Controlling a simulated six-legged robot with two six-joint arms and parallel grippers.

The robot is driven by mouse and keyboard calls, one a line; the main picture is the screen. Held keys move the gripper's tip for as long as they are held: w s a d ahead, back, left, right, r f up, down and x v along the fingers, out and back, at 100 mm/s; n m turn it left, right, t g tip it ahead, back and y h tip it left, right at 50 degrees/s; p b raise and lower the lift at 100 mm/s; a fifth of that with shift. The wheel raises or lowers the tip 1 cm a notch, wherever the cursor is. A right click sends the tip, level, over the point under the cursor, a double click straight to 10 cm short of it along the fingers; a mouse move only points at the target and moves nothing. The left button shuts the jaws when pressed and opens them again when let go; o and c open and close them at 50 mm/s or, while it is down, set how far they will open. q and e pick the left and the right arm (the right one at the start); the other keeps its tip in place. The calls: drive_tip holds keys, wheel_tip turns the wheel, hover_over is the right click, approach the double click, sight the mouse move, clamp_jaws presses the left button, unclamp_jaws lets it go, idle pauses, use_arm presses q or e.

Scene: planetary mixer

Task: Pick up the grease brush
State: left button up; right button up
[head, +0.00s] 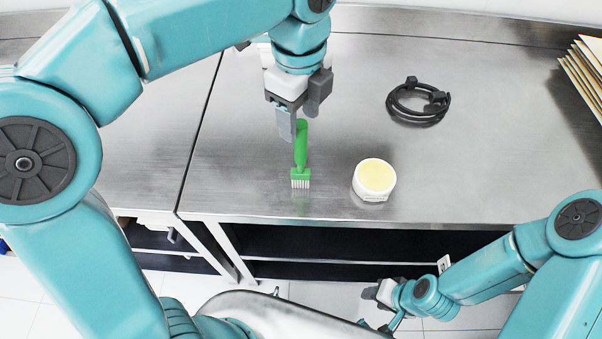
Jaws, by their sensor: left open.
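The grease brush (301,152) has a green handle and pale bristles. It is on the steel table near the front edge, bristles toward me. My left gripper (301,118) is open right at the far end of the handle, and its fingers partly hide that end. I cannot tell whether the fingers touch the handle. My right gripper (378,293) is low at the bottom of the view, in front of the table and away from the brush. Its jaws are too small and turned to read.
A white tub with yellow contents (375,178) stands right of the brush. A coiled black cable (419,101) lies farther back. A stack of cardboard sheets (586,72) is at the far right. The steel table (480,170) is clear on its right front part.

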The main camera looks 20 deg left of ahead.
sight(301, 135)
use_arm(q)
drive_tip(key=shift+s+d+f, duration=0.15)
drive_tip(key=shift+s+f, duration=0.1)
drive_tip(key=f, duration=0.4)
drive_tip(key=shift+w, duration=0.35)
drive_tip(key=shift+f, duration=0.4)
drive_tip(key=shift+s, duration=0.25)
drive_tip(key=shift+w, duration=0.25)
clamp_jaws()
drive_tip(key=shift+s, duration=0.15)
use_arm(e)
drive_tip(key=shift+s, duration=0.25)
use_arm(q)
drive_tip(key=shift+r, duration=0.1)
